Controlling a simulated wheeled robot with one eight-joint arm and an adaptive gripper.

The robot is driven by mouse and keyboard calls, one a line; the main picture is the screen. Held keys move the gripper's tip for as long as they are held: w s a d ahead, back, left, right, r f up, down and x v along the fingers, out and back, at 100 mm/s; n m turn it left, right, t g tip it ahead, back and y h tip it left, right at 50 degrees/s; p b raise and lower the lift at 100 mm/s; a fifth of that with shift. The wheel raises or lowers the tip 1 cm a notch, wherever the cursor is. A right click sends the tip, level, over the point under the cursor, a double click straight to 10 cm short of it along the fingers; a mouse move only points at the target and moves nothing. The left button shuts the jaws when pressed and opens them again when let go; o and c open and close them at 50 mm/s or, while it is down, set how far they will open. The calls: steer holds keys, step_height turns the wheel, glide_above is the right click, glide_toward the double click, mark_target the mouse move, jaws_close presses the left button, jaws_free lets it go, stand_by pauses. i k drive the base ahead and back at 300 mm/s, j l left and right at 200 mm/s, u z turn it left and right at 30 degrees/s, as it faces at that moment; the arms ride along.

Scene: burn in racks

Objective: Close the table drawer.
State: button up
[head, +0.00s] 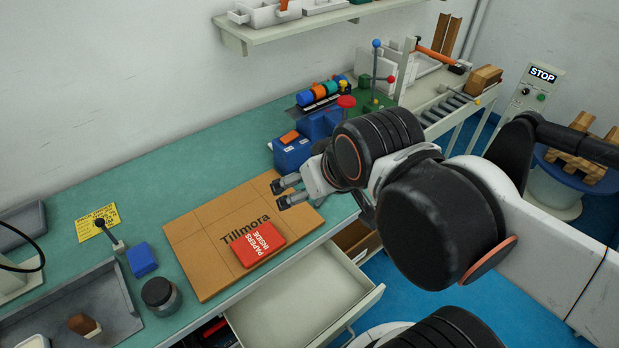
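The table drawer (303,297) is pulled out from under the green-topped table (150,185). It looks empty, and its front panel (362,308) faces the lower right, with the lower end cut off by the picture edge. My gripper (284,193) is above the tabletop, over the right end of a brown cardboard mat (192,232), up and behind the drawer in the picture. Its two fingers are apart with nothing between them. I cannot tell whether they touch the mat.
A red booklet (258,244) lies on the mat. A blue machine (292,152) stands close behind my gripper. A blue block (142,260) and a dark round jar (161,296) stand to the left. A brown box (354,238) is under the table beside the drawer.

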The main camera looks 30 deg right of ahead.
mark_target(311, 303)
steer(key=k+j, duration=0.15)
steer(key=k, duration=0.15)
steer(key=k+j+z, duration=0.15)
steer(key=k, duration=0.2)
steer(key=k+j+z, duration=0.15)
steer(key=z, duration=0.2)
steer(key=k+z, duration=0.3)
steer(key=k, duration=0.1)
